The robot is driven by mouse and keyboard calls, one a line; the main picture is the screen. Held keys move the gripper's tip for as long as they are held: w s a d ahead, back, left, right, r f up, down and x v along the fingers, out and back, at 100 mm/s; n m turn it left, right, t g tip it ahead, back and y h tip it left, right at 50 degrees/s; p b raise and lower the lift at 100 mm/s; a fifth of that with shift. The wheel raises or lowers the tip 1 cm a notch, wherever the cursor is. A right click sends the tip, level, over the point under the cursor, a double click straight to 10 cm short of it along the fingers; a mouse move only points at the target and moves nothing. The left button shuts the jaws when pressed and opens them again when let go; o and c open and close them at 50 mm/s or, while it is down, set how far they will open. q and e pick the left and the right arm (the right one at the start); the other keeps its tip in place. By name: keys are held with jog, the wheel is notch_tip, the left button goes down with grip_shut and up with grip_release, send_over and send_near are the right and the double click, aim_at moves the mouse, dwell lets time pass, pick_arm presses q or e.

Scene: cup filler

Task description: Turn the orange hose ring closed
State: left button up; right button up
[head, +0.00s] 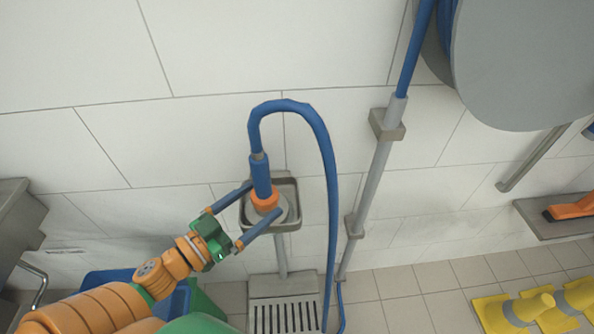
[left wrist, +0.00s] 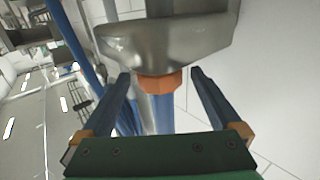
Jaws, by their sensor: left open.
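The orange hose ring (head: 265,201) sits at the lower end of the blue hose nozzle (head: 261,175), above a grey wall holder (head: 293,188). My left gripper (head: 264,198) is open, with one blue finger on each side of the ring. In the left wrist view the ring (left wrist: 160,83) shows between the fingertips (left wrist: 160,74), with a gap on both sides. The holder (left wrist: 165,38) fills the top of that view, and the blue nozzle (left wrist: 163,115) runs down between the fingers. My right gripper is not in view.
The blue hose (head: 331,165) loops over and hangs right of the holder. A grey pipe (head: 370,190) and a large grey reel (head: 520,60) stand farther right. A slotted grey grate (head: 285,315) lies below. Yellow objects (head: 520,308) are at lower right.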

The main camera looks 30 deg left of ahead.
aim_at(275, 189)
pick_arm(q)
jog(key=shift+w+d+r, duration=0.1)
jog(key=shift+w+r, duration=0.1)
jog(key=shift+w, duration=0.05)
jog(key=x, duration=0.5)
jog(key=shift+w, duration=0.1)
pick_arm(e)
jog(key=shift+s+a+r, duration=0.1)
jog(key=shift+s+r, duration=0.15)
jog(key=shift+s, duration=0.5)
pick_arm(q)
jog(key=shift+c, duration=0.2)
jog(key=c, duration=1.3)
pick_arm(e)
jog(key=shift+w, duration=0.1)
